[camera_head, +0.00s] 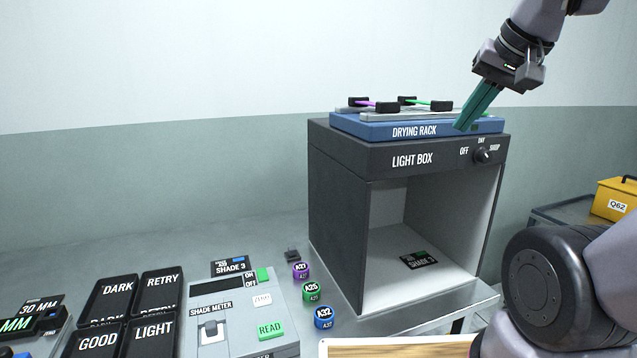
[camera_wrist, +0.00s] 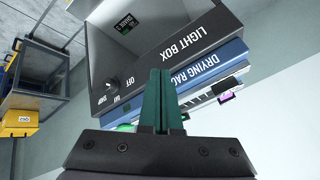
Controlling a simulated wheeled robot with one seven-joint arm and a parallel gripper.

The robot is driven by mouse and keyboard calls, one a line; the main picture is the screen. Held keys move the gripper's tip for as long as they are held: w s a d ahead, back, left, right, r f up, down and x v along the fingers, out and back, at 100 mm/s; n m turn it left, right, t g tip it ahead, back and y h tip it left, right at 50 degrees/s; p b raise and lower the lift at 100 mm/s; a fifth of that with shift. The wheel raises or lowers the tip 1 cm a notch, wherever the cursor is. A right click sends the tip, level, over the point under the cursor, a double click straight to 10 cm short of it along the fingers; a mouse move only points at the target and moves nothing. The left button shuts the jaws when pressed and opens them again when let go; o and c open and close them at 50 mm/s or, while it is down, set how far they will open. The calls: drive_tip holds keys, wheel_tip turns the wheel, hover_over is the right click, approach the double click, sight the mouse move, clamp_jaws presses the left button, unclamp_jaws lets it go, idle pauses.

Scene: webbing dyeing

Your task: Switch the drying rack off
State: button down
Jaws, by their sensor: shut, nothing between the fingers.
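The blue drying rack (camera_head: 375,129) lies on top of the dark light box (camera_head: 339,177), with its name on the front edge. It also shows in the wrist view (camera_wrist: 220,66), next to the light box (camera_wrist: 135,50). My gripper (camera_head: 462,127) is shut and empty, its teal fingers slanting down to the right part of the rack's front edge. In the wrist view the closed fingertips (camera_wrist: 160,72) point at the rack and light box front. The fingers hide part of the rack, and I cannot tell whether they touch it. No rack switch is clearly visible.
The light box has a knob (camera_head: 483,155) marked OFF, DAY and SHOP. Purple and green strips with black clamps (camera_head: 386,107) lie on the rack. A shade meter (camera_head: 238,312), labelled trays (camera_head: 107,298) and small dye pots (camera_head: 312,291) stand left. A yellow box (camera_head: 615,199) is at right.

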drive_tip(key=shift+s+f, duration=0.1)
idle(0.4)
drive_tip(key=w+d+r+m+g, duration=0.2)
drive_tip(key=w+d+r+m, duration=0.1)
drive_tip(key=w, duration=0.4)
drive_tip(key=w+d+r+m+g+h, duration=0.1)
drive_tip(key=w+d+r+m+g, duration=0.1)
drive_tip(key=w+d+r, duration=0.3)
drive_tip(key=w+d+r+m+g+h, duration=0.1)
drive_tip(key=w+d+r+m, duration=0.3)
drive_tip(key=w+r, duration=0.4)
drive_tip(key=shift+w+d+m+g, duration=0.3)
drive_tip(key=shift+w+m+g, duration=0.1)
drive_tip(key=shift+w+g, duration=0.4)
drive_tip(key=shift+s, duration=0.1)
wheel_tip(320, 180, down, 14)
